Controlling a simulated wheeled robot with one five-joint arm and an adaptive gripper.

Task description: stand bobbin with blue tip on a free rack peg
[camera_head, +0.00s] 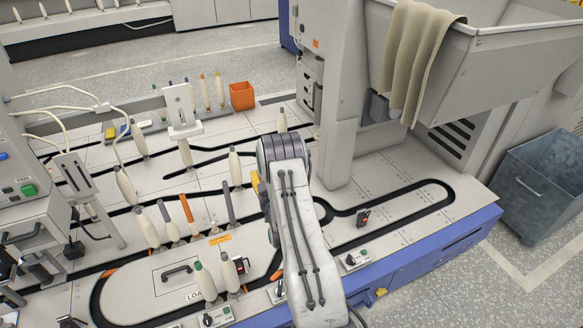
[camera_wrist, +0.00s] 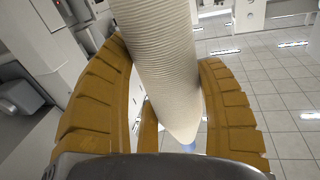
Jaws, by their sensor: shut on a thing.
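My gripper (camera_wrist: 165,110) has thick yellow fingers closed around a cream, ridged bobbin (camera_wrist: 163,60) in the wrist view. The bobbin's blue tip (camera_wrist: 189,147) shows at its narrow end, close to the palm. In the head view my arm covers most of the gripper, and only a little yellow (camera_head: 256,181) shows at its left edge. The held bobbin cannot be made out there. A rack (camera_head: 155,126) at the back left holds several cream bobbins with coloured tips (camera_head: 204,90). A free peg on it is too small to tell.
An orange bin (camera_head: 242,96) stands at the rack's right end. Several cream bobbins (camera_head: 235,165) stand along black tracks, close left of my arm. Grey and orange tubes (camera_head: 187,208) stand nearer the front. A machine column (camera_head: 340,110) rises behind right. The deck right of my arm is mostly clear.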

